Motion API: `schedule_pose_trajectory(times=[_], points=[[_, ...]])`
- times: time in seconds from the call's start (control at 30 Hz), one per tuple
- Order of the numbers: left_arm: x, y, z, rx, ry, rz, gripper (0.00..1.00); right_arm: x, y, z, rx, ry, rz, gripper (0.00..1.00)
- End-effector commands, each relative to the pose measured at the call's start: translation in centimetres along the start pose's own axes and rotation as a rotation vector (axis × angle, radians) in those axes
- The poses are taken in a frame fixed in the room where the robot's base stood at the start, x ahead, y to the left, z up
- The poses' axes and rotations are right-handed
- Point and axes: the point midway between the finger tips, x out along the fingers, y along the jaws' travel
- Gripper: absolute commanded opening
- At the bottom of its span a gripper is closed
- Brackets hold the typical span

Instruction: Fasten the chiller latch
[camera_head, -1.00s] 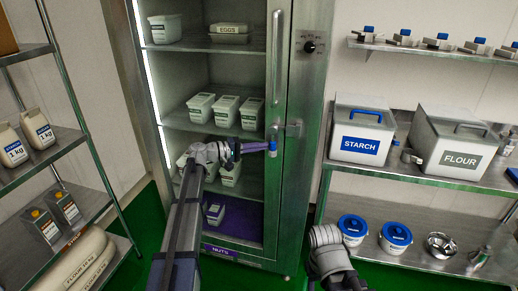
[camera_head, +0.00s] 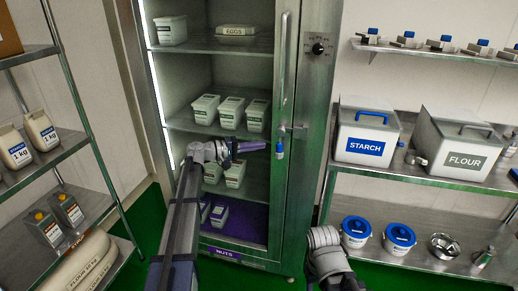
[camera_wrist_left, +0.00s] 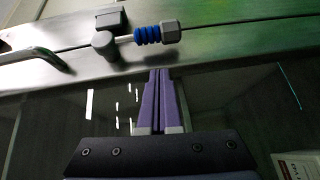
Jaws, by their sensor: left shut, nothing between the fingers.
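The chiller (camera_head: 318,90) is a tall steel cabinet with a glass front. Its latch (camera_head: 280,150) is on the steel door edge below the long vertical handle, with its blue-gripped lever hanging down. In the left wrist view the latch lever (camera_wrist_left: 147,34) shows a round pivot, a blue ribbed grip and a hexagonal end. My left gripper (camera_head: 262,146) is shut and empty, just left of the lever, fingers pointing at it. In the wrist view its fingertips (camera_wrist_left: 160,71) are near the grip and appear apart from it. My right gripper is out of view.
The vertical door handle (camera_head: 284,60) is above the latch. A metal catch piece (camera_head: 299,127) sits beside the pivot on the frame. Shelves with starch (camera_head: 366,147) and flour bins (camera_head: 464,160) stand right; a rack (camera_head: 50,165) stands left.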

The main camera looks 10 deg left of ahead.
Motion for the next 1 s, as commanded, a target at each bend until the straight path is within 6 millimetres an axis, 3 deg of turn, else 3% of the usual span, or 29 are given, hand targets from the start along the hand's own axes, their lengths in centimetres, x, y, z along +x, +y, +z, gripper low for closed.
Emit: schedule_pose_trajectory(times=[0.53, 0.73, 1.0], points=[[-8.3, -0.6, -0.1, 0.0, 0.003, 0.0, 0.0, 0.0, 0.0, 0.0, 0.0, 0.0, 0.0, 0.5], [-9.8, -0.7, 0.0, 0.0, 0.001, 0.0, 0.0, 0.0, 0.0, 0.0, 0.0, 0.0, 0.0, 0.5], [-10.0, -0.7, 0.0, 0.0, 0.0, 0.0, 0.0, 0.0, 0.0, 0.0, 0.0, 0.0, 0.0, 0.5]])
